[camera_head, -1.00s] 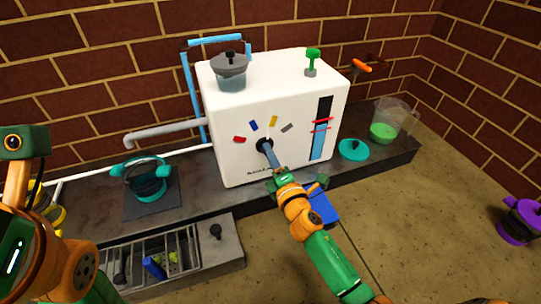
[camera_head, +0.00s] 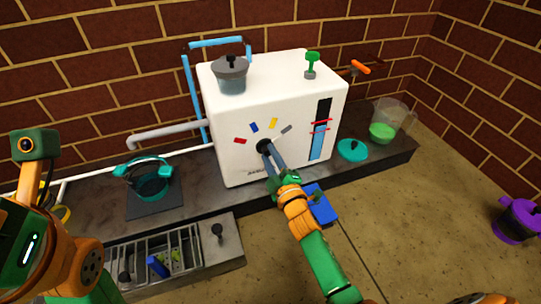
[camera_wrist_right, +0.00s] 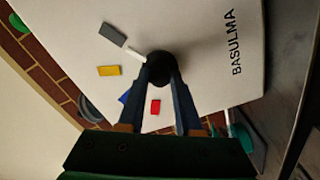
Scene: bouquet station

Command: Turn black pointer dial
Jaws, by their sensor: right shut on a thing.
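The black pointer dial (camera_head: 265,146) is on the front face of the white machine box (camera_head: 235,165). Red, blue, yellow and grey marks arc above it. In the right wrist view the dial (camera_wrist_right: 161,66) sits between my fingertips, and its white pointer (camera_wrist_right: 135,54) points toward the grey mark (camera_wrist_right: 112,34). My right gripper (camera_head: 267,151) reaches the dial from the front and is shut on it, one finger on each side. My left arm shows at the left edge of the head view, but its fingers do not show.
A grey lidded pot (camera_head: 230,77) and a green lever (camera_head: 312,65) are on top of the box. A teal pot (camera_head: 152,185) stands to the left, and a jug with green liquid (camera_head: 388,125) to the right. A rack (camera_head: 180,255) lies in front.

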